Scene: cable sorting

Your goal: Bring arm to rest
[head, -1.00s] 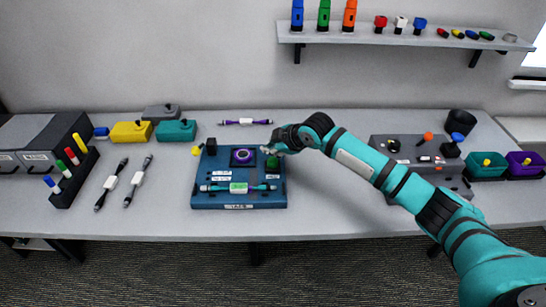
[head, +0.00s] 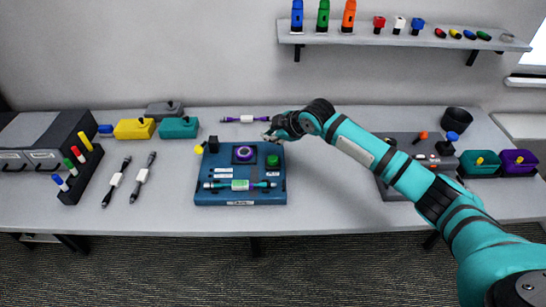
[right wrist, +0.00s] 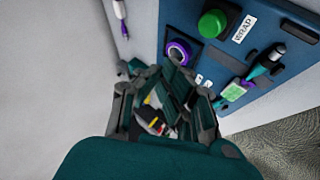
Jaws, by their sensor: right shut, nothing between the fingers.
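My right arm reaches in from the right in the head view. Its gripper (head: 269,136) is shut and empty, held above the back edge of the blue board (head: 240,198). The board carries a green button (head: 272,160), a purple ring (head: 244,153) and a cable with a green label (head: 240,185) along its front. In the right wrist view the gripper (right wrist: 168,82) is beside the board, with the green button (right wrist: 212,23) and purple ring (right wrist: 179,53) uncovered. My left gripper is not in view.
A purple cable (head: 245,119) lies behind the board. Two dark cables (head: 140,178) and a marker rack (head: 80,178) are at left. A grey device (head: 395,185) and teal and purple bins (head: 518,163) are at right. The table front (head: 330,215) is clear.

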